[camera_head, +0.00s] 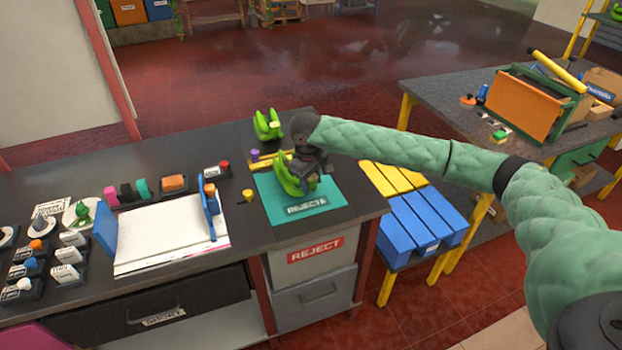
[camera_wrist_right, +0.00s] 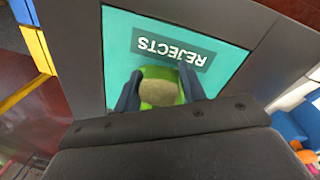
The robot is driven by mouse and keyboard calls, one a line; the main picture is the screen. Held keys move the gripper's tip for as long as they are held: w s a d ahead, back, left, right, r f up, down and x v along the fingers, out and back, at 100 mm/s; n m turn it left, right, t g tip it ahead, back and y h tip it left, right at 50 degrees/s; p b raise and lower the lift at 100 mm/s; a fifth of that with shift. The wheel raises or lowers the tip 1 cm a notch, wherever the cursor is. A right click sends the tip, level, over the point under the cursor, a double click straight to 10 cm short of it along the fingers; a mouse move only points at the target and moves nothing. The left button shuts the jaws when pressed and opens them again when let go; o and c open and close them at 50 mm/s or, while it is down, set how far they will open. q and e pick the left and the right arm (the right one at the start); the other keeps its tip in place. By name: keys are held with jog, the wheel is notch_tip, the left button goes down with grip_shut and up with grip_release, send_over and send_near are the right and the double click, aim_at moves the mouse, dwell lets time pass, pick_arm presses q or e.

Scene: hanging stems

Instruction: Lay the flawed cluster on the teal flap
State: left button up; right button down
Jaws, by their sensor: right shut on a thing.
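The teal flap (camera_head: 331,190), marked REJECTS, lies at the right end of the dark counter; it also fills much of the right wrist view (camera_wrist_right: 118,40). My right gripper (camera_head: 305,170) is over the flap and shut on a green banana-like cluster (camera_head: 289,183). In the right wrist view the cluster's tan stem end (camera_wrist_right: 160,93) sits between the two dark fingers. The cluster is at or just above the flap; I cannot tell if it touches. Another green cluster (camera_head: 267,125) sits behind the flap. My left gripper is out of view.
A white pad (camera_head: 160,235) between blue uprights lies left of the flap. A small yellow-topped item (camera_head: 248,196) stands near the flap's left edge. A REJECT bin (camera_head: 315,255) is below the flap. A yellow and blue slatted stand (camera_head: 420,215) is to the right.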

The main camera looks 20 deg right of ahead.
dwell(0.5)
jog(key=shift+f, duration=0.3)
jog(key=c, duration=0.7)
grip_release()
jog(key=shift+c, duration=0.2)
jog(key=shift+f, duration=0.1)
